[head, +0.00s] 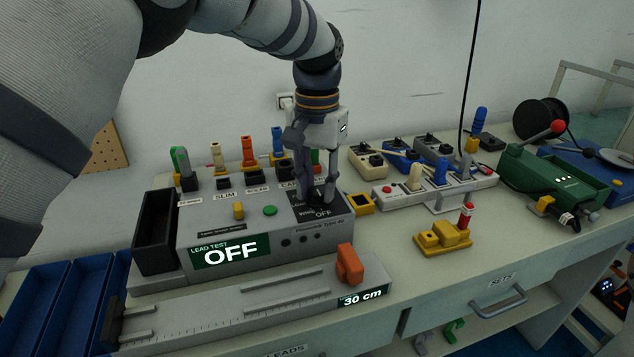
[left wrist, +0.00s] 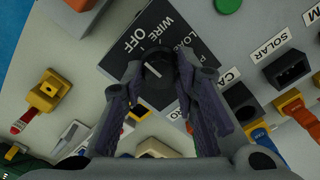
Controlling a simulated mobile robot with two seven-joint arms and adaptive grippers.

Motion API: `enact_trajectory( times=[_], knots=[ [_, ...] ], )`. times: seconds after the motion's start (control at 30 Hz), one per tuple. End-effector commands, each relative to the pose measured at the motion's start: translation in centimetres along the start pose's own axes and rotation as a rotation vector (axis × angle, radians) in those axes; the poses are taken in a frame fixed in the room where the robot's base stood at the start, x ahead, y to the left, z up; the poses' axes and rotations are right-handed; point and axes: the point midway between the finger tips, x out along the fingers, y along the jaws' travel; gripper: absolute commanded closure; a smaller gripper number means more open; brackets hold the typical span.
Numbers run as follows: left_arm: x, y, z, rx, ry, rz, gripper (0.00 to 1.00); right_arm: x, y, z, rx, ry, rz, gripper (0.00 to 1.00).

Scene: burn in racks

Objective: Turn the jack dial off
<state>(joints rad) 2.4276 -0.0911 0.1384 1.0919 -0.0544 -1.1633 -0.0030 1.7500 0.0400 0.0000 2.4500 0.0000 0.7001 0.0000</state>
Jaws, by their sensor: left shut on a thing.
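The jack dial (left wrist: 158,72) is a round black knob with a pale pointer line. It sits on a black label plate (left wrist: 133,33) marked OFF, WIRE and other words on the grey tester. In the left wrist view the pointer line runs slantwise; I cannot tell for sure which word it marks. My left gripper (left wrist: 156,78) points down with its two fingers around the dial, shut on it. In the head view my left gripper (head: 317,200) stands over the plate and hides most of the dial. The tester's display (head: 230,251) reads LEAD TEST OFF. My right gripper is not in view.
Several coloured plugs, such as an orange one (head: 248,150), stand along the tester's back. A ruler bar (head: 230,308) with an orange slider (head: 349,264) lies in front. A yellow block (head: 443,238), a power strip (head: 425,190) and a green device (head: 550,182) are to the right.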

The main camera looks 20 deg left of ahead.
Motion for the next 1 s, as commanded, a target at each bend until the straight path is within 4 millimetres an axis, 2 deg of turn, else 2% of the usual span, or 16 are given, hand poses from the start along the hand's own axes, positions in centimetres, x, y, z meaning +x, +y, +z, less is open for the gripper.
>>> enact_trajectory(
  times=[0.4,0.43,0.5,0.83,0.93,1.0],
  knots=[
    [0.1,0.0,0.0,-0.008,-0.001,0.001,1.0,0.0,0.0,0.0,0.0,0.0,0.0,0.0],
    [0.1,0.0,0.0,-0.008,-0.001,0.001,0.68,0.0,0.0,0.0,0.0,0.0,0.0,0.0],
    [0.1,0.0,0.0,-0.008,-0.001,0.001,0.53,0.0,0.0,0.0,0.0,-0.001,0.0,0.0],
    [-0.3,0.0,-0.1,-0.007,0.001,0.0,0.53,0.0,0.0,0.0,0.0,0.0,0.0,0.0],
    [-2.0,0.0,-0.1,-0.007,0.005,0.0,0.53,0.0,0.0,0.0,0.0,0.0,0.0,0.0],
    [-4.0,0.0,-0.1,-0.007,0.006,0.0,0.53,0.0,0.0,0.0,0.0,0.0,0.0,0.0]
  ],
)
